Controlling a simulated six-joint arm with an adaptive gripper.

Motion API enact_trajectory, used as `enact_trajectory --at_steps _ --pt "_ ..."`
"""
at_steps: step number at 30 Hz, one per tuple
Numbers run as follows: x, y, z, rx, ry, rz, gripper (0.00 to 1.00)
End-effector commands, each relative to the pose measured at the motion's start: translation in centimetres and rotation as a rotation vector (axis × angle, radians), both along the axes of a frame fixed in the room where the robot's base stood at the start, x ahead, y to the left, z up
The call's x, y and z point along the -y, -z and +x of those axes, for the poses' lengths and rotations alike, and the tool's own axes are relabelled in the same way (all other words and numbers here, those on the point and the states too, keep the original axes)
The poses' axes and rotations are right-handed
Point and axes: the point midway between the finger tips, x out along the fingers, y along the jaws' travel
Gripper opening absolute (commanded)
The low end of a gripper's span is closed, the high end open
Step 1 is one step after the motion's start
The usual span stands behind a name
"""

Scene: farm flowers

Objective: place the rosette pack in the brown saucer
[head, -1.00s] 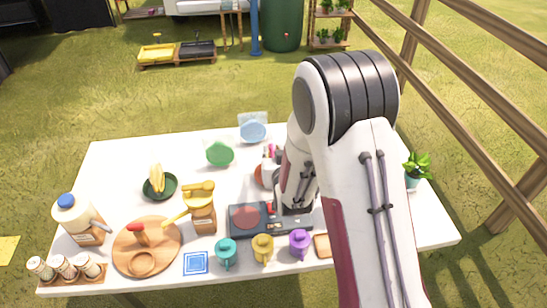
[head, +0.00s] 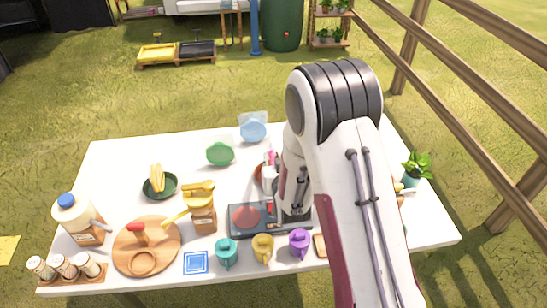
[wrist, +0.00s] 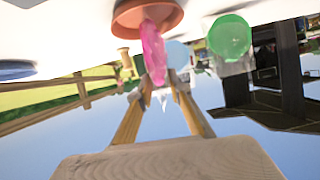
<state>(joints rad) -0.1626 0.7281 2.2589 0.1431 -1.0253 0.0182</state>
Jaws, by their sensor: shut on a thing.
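The rosette pack (wrist: 153,52) is a bright pink, elongated thing in the wrist view. My gripper (wrist: 160,80) has its two fingertips closed around its near end. The brown saucer (wrist: 131,17) is at the top of the wrist view, and the far end of the pack overlaps its rim there. I cannot tell whether they touch. In the head view only a reddish edge of the saucer (head: 258,171) shows beside my arm. A bit of the pink pack (head: 270,157) shows just above it. My arm hides most of the gripper there.
A green saucer (head: 220,154) and a blue saucer (head: 253,131) stand behind and left. A black device with a red disc (head: 246,216) and teal, yellow and purple pots are in front. A potted plant (head: 417,166) stands right. The white table (head: 120,165) is clear at back left.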

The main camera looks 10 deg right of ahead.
Motion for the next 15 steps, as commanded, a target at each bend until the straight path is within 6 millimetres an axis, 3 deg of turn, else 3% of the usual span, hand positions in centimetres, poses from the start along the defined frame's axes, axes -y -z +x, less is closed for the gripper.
enact_trajectory --at_steps 4,5,6,15 --pt "0.0 0.26 0.01 0.001 0.0 0.0 0.0" --pt "-0.01 0.21 0.02 0.001 0.0 0.0 0.26" --pt "-0.01 0.21 0.02 0.001 0.0 0.0 0.36" --pt "0.0 0.21 0.01 0.001 0.0 0.0 0.36"
